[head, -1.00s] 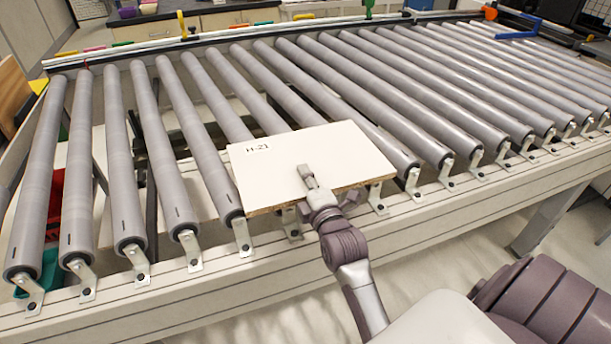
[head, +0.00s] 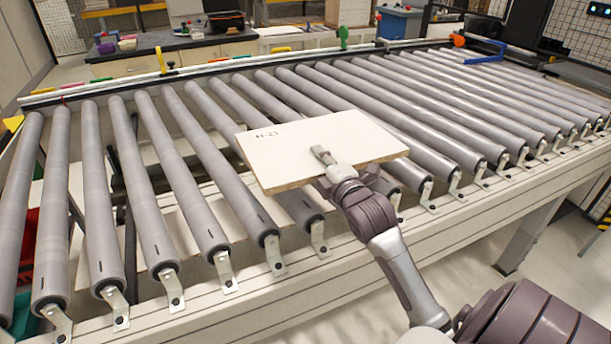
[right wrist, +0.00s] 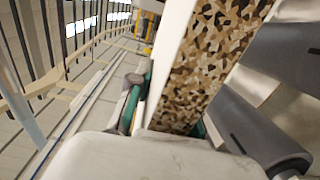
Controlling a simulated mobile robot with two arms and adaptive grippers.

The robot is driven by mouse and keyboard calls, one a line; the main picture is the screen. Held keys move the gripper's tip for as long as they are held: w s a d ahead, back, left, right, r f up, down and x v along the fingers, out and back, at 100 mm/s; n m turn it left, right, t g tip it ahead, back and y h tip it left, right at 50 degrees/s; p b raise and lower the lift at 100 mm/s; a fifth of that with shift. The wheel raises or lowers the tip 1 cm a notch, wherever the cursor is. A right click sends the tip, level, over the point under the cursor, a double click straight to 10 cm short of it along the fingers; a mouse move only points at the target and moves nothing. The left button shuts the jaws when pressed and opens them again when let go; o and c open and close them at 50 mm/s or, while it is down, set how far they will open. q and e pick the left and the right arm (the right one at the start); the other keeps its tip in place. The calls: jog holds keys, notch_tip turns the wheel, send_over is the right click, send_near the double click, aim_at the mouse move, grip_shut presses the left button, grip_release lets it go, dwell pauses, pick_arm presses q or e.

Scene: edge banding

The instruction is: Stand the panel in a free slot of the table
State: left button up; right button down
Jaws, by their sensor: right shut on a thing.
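The panel (head: 290,155) is a flat, off-white board with a raw particleboard edge and the mark "H-21" on its top face. It lies roughly flat above the grey rollers near the front of the roller table (head: 420,225). My right gripper (head: 322,157) is shut on its near edge, one finger on top. In the right wrist view the speckled panel edge (right wrist: 215,60) stands between the fingers. I cannot tell whether the panel touches the rollers. My left gripper is not in view. I see no slotted table that I can make out for certain.
Grey rollers (head: 140,190) run across the whole table, with metal brackets along the front rail. Behind stand a dark-topped bench (head: 160,45) with small coloured items and a blue bin (head: 398,22). Open floor lies at the front right.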

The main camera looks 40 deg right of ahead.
jog(key=shift+d+r, duration=0.65)
jog(key=shift+r, duration=0.05)
jog(key=shift+s+d+r+p, duration=0.15)
jog(key=shift+r+p, duration=0.15)
jog(key=shift+r, duration=0.05)
jog(key=s+a+r+p, duration=0.2)
jog(key=s+r+p, duration=0.7)
jog(key=s+p, duration=0.2)
jog(key=shift+s+a+r, duration=0.15)
jog(key=shift+a+r, duration=0.1)
jog(key=shift+a, duration=0.1)
